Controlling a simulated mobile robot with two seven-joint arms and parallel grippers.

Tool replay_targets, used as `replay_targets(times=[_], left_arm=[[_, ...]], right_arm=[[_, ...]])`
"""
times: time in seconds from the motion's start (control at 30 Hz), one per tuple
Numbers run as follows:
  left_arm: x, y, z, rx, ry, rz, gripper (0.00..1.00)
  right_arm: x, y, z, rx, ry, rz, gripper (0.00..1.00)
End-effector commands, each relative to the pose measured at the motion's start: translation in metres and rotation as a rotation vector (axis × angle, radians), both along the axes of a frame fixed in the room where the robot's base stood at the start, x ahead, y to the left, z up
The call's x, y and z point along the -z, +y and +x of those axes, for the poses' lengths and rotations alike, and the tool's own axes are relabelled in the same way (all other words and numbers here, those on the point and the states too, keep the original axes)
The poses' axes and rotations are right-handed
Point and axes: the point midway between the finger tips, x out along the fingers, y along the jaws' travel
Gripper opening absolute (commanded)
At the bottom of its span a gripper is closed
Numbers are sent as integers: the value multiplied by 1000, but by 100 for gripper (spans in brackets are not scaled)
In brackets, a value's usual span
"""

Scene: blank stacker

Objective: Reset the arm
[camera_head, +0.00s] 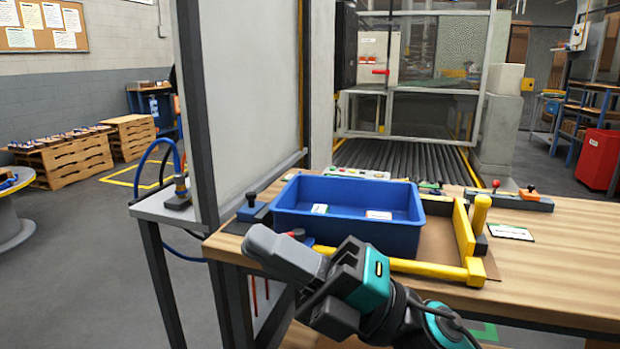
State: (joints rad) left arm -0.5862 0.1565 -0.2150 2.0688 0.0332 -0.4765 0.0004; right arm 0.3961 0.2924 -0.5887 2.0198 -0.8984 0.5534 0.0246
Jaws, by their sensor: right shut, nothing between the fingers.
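My right arm comes in from the bottom right, with its dark and teal wrist in front of the wooden table. My right gripper (262,243) points left at the table's front left edge, in front of the blue bin. Its grey fingers are together, with nothing seen between them. My left gripper and left arm are not in the picture.
A blue bin (405,236) with labels sits on the wooden table (565,245), inside a yellow corner frame (464,228). A tall grey panel (240,95) stands at the left. A roller conveyor (405,160) lies behind. The table's right part is mostly clear.

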Motion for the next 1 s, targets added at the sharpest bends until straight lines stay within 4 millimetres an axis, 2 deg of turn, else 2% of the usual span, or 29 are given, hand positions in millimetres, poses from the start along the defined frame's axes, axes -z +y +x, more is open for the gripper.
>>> replay_targets(times=[0.03, 0.17, 0.27, 0.33, 0.43, 0.5, 0.6, 0.73, 0.77, 0.83, 1.0], left_arm=[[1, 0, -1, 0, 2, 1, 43], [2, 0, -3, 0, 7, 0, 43], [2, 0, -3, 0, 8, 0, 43], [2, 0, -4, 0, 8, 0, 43], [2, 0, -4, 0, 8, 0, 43], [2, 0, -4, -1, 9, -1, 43], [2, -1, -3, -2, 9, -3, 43], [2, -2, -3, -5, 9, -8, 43], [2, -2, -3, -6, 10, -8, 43], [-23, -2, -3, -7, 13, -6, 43], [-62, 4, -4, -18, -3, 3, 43]], right_arm=[[13, -14, 14, 48, 149, 80, 0], [61, -55, 50, 189, 533, 266, 0], [119, -89, 66, 308, 837, 382, 0], [168, -112, 67, 393, 1052, 450, 0], [236, -139, 54, 505, 1333, 526, 0], [278, -153, 37, 571, 1505, 563, 0], [330, -169, 6, 653, 1723, 601, 0], [386, -183, -43, 744, 1977, 636, 0], [397, -185, -55, 764, 2033, 642, 0], [374, -188, -57, 773, 2042, 647, 0], [341, -196, -60, 796, 2027, 650, 0]])
